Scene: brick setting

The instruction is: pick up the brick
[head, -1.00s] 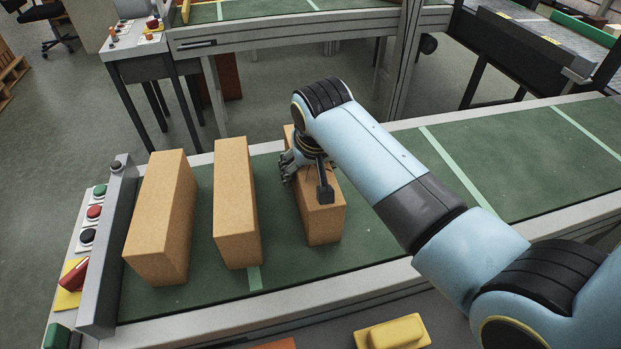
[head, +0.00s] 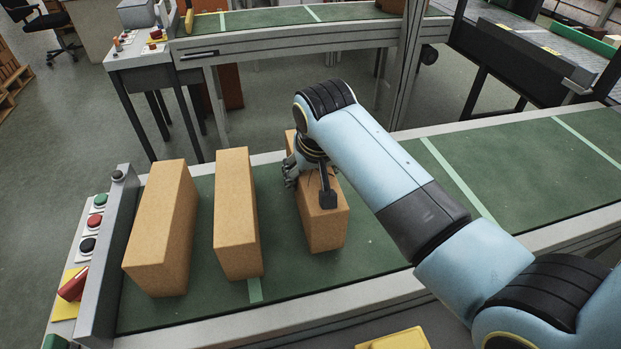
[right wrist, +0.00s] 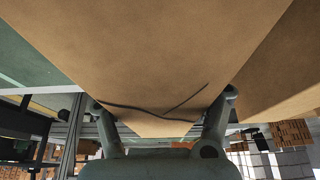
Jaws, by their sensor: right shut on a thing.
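Three tan, box-shaped bricks stand in a row on the green conveyor belt. My right gripper (head: 304,167) is shut on the rightmost brick (head: 326,231), near its far upper part. This brick fills much of the right wrist view (right wrist: 150,60), with one finger of my right gripper (right wrist: 165,100) at either side of it and a dark, thin line across its face. In the head view the gripper and arm hide part of its top. Whether its underside touches the belt cannot be told. My left gripper is not in view.
The middle brick (head: 236,220) and left brick (head: 160,235) stand to the left of the held one, with gaps between. A control panel with buttons (head: 94,221) edges the belt at left. The green belt (head: 520,180) is bare to the right. A second conveyor (head: 270,22) stands behind.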

